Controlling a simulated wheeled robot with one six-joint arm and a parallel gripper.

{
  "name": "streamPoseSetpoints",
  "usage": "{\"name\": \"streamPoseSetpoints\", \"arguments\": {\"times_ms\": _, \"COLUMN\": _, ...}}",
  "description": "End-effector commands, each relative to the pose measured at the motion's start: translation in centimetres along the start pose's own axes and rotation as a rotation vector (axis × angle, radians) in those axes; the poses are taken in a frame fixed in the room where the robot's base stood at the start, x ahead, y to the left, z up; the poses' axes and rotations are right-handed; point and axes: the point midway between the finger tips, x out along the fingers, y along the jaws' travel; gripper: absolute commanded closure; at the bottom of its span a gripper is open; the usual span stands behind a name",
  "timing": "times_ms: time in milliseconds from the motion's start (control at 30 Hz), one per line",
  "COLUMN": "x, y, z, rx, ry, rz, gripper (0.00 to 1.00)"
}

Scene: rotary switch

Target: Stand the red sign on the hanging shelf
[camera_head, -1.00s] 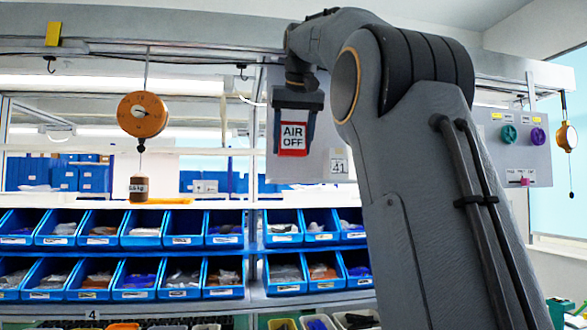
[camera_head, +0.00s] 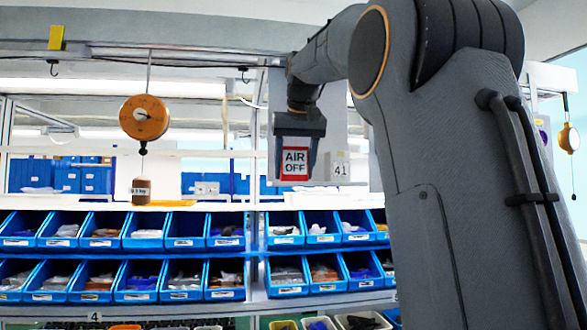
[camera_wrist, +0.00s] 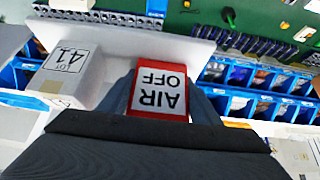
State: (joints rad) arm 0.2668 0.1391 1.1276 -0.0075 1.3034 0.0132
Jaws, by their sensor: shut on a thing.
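The red sign (camera_head: 295,163), with a white face reading AIR OFF, is held upright between the fingers of my gripper (camera_head: 295,152). In the wrist view the sign (camera_wrist: 159,92) appears upside down between the fingertips (camera_wrist: 160,98). The hanging shelf (camera_head: 334,120) shows as a pale panel behind my arm. In the wrist view its white back wall (camera_wrist: 125,36) lies just beyond the sign. The sign is over the shelf, right of the box in that view. I cannot tell whether its lower edge touches the shelf, as that edge is hidden.
A white box marked LOT 41 (camera_wrist: 66,75) stands on the shelf close beside the sign; it also shows in the head view (camera_head: 339,168). An orange hanging scale (camera_head: 143,117) with a weight (camera_head: 141,190) hangs at left. Blue bins (camera_head: 186,230) line the racks below.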

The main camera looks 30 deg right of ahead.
Motion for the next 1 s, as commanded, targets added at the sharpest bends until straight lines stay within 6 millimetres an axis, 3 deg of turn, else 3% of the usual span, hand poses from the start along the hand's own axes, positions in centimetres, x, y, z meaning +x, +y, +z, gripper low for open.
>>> {"name": "streamPoseSetpoints", "arguments": {"times_ms": 33, "x": 0.2, "y": 0.0, "z": 0.1, "rx": 0.0, "ry": 0.0, "rz": 0.0, "gripper": 0.66}}
{"name": "streamPoseSetpoints", "arguments": {"times_ms": 67, "x": 0.2, "y": 0.0, "z": 0.1, "rx": 0.0, "ry": 0.0, "rz": 0.0, "gripper": 0.39}}
{"name": "streamPoseSetpoints", "arguments": {"times_ms": 167, "x": 0.1, "y": 0.0, "z": 0.1, "rx": 0.0, "ry": 0.0, "rz": 0.0, "gripper": 0.24}}
{"name": "streamPoseSetpoints", "arguments": {"times_ms": 567, "x": -0.5, "y": 0.0, "z": -0.1, "rx": 0.0, "ry": 0.002, "rz": 0.0, "gripper": 0.24}}
{"name": "streamPoseSetpoints", "arguments": {"times_ms": 667, "x": -1.7, "y": 0.0, "z": -0.1, "rx": 0.0, "ry": 0.004, "rz": 0.0, "gripper": 0.24}}
{"name": "streamPoseSetpoints", "arguments": {"times_ms": 1000, "x": -8.6, "y": 0.0, "z": -0.1, "rx": 0.0, "ry": 0.003, "rz": 0.0, "gripper": 0.24}}
